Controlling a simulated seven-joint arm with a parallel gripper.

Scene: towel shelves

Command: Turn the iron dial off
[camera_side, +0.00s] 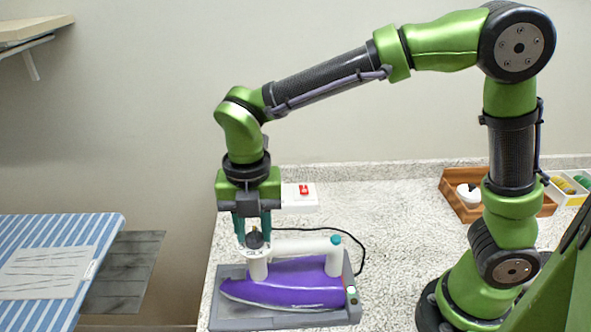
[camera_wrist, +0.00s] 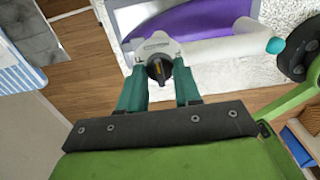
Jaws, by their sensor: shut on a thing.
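The purple iron (camera_side: 285,287) with a white handle rests on a grey stand (camera_side: 240,321) at the counter's front left. The iron dial (camera_side: 255,240) is a dark knob on top of the handle's front end. In the wrist view the dial (camera_wrist: 159,68) shows a dark pointer with an orange mark, on a light plate with small lettering too small to read. My gripper (camera_side: 253,226) points down over the dial. Its teal fingers are shut on the dial, one at each side, as the wrist view also shows (camera_wrist: 160,72). The iron's purple body (camera_wrist: 199,23) lies beyond it.
A white socket box with a red switch (camera_side: 303,191) stands behind the iron, and a black cord (camera_side: 350,240) curves beside it. A blue-striped ironing board (camera_side: 60,250) is at left. A wooden tray (camera_side: 460,208) sits at right. The middle counter is clear.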

